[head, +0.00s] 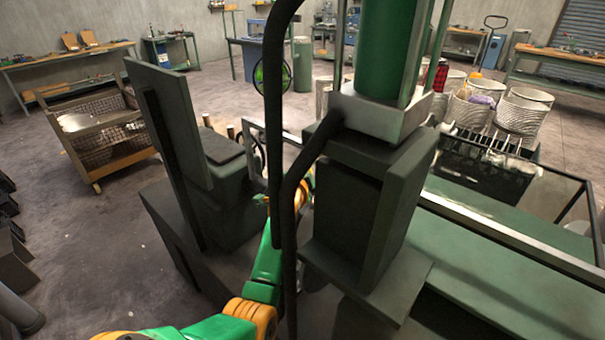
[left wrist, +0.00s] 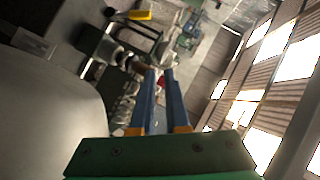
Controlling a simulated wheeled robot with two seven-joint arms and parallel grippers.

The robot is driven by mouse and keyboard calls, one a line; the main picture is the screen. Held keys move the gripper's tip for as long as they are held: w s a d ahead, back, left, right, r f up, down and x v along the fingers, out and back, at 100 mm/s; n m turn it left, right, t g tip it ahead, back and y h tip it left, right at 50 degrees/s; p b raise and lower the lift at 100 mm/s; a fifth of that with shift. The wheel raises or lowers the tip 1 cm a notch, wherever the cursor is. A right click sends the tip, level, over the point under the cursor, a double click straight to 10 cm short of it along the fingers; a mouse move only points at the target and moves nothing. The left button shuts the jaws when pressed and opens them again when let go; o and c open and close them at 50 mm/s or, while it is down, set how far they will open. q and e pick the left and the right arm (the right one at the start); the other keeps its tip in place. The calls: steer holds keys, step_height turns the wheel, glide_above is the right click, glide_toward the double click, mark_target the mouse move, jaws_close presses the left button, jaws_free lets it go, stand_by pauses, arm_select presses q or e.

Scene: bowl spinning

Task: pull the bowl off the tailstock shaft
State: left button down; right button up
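My left arm, green and orange, comes in from the lower left in the head view and passes behind the dark machine (head: 372,200). Its gripper is hidden there. In the left wrist view my left gripper (left wrist: 160,72) shows two blue fingers with a narrow gap, and only background shows between them. A large smooth grey rounded surface (left wrist: 45,115) lies close on the left of that view. I cannot tell if it is the bowl. The bowl and the tailstock shaft are not clearly seen in the head view. My right gripper is not in view.
A tall dark panel (head: 165,125) stands left of the machine. A green bed (head: 480,260) with a metal rail runs to the lower right. Several ribbed grey containers (head: 525,110) stand at the right. A mesh cart (head: 105,130) stands at the left, with open floor before it.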

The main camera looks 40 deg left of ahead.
arm_select(q)
steer(key=shift+w+d+r+p, duration=0.1)
steer(key=shift+d+r+p, duration=0.2)
steer(key=shift+d, duration=0.15)
steer(key=shift+w+d+r+p, duration=0.1)
steer(key=shift+d+r+p, duration=0.2)
steer(key=shift+d, duration=0.15)
stand_by(0.3)
steer(key=shift+d+r+p, duration=0.15)
steer(key=shift+r+p, duration=0.4)
steer(key=shift+p, duration=0.05)
steer(key=shift+d+r+p, duration=0.15)
steer(key=shift+r+p, duration=0.35)
steer(key=shift+p, duration=0.1)
steer(key=shift+a, duration=0.1)
